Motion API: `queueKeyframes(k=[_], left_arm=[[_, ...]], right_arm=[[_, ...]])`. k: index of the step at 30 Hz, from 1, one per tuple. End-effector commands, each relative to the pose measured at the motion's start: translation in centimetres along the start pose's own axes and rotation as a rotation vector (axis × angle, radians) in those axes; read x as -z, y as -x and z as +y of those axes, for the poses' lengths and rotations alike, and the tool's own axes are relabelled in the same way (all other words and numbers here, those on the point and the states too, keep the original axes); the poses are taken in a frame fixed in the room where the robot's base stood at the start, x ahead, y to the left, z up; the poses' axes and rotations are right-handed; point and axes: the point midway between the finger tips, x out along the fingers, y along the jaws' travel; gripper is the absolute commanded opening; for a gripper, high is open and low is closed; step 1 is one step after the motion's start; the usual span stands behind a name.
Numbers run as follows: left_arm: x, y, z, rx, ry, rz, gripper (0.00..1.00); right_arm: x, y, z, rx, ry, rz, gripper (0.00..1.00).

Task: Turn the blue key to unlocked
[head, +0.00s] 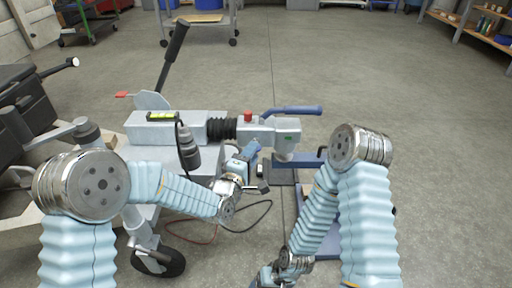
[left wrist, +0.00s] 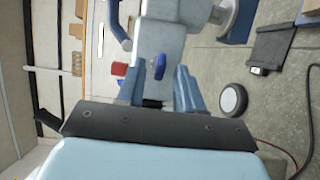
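The blue key (left wrist: 158,66) sits on the grey coupling head, which shows in the left wrist view (left wrist: 160,38) and in the head view (head: 287,136). In the left wrist view the key lies between and just beyond the fingertips of my left gripper (left wrist: 157,78). The fingers are apart with nothing held between them. In the head view my left gripper (head: 248,152) is beside the near side of the coupling, and the key is not distinguishable there. My right gripper (head: 275,275) is low at the bottom edge, partly cut off, and its opening is unclear.
A red knob (head: 248,117) and a blue handle (head: 292,110) top the coupling. A black handbrake lever (head: 174,55) rises at the left. A blue stand (head: 309,167) is under the coupling. Cables (head: 245,229) lie on the floor; open floor lies beyond.

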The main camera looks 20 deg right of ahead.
Motion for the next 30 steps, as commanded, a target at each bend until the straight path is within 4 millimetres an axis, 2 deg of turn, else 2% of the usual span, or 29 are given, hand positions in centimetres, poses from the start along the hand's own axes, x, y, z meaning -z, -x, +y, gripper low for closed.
queueKeyframes(k=[3, 6, 16, 17, 24, 30], left_arm=[[0.0, -1.8, 0.0, 0.0, 0.0, 0.0, 0.36], [0.0, -2.8, 0.0, 0.0, 0.0, 0.0, 0.36], [0.0, -3.3, 0.0, 0.001, 0.0, 0.0, 0.36], [0.0, -3.3, 0.0, 0.001, 0.0, 0.0, 0.34], [0.0, -3.3, 0.0, 0.001, 0.0, 0.0, 0.0], [0.0, -3.3, -0.1, 0.004, -0.007, 0.0, 0.0]], right_arm=[[0.0, 0.1, 0.0, 0.0, 0.0, 0.0, 0.76], [0.0, 0.1, 0.0, 0.0, 0.0, 0.001, 0.76], [0.0, 0.1, 0.0, 0.0, 0.0, 0.001, 0.76], [0.0, 0.1, 0.0, 0.0, 0.0, 0.0, 0.76], [0.0, 0.1, 0.0, 0.0, 0.0, 0.001, 0.76], [0.0, 0.0, 0.0, 0.0, 0.0, 0.0, 0.76]])
